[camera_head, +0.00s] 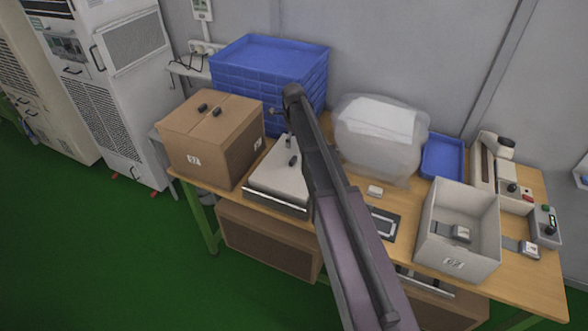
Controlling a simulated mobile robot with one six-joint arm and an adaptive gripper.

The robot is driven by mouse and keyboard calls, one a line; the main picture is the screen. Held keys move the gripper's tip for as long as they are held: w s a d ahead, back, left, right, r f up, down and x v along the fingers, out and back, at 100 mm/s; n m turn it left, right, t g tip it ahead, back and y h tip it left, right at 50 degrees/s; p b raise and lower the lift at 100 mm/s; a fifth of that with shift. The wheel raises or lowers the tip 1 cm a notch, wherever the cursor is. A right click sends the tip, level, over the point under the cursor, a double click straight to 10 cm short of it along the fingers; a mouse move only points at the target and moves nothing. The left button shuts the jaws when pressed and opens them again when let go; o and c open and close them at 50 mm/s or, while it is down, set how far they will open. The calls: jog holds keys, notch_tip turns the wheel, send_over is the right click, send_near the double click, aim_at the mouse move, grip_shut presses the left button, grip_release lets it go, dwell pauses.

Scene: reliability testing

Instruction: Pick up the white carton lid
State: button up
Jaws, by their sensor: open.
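An open white carton marked 02 (456,240) stands on the right part of the table, with a small white device inside. No piece is clearly its lid. A low, white, flat-topped item (268,175) with a dark front edge lies left of my arm; I cannot tell whether it is the lid. Small dark pieces (292,160) rest on it, and my arm covers its right side. My dark arm rises from the bottom centre across the table. I cannot make out my gripper; the arm's far end shows no fingers.
A closed cardboard box (205,150) with two dark pieces on top stands at left. Stacked blue trays (265,70) and a clear-wrapped bundle (375,150) stand behind. A small blue tray (443,157) and control devices (545,225) are at right. Green floor is open at left.

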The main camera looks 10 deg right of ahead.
aim_at(293, 159)
jog(key=shift+f+b, duration=2)
jog(key=shift+f, duration=0.3)
jog(key=shift+s+f+b, duration=0.1)
jog(key=shift+f+b, duration=2.45)
jog(key=shift+b, duration=0.05)
jog(key=c, duration=1.2)
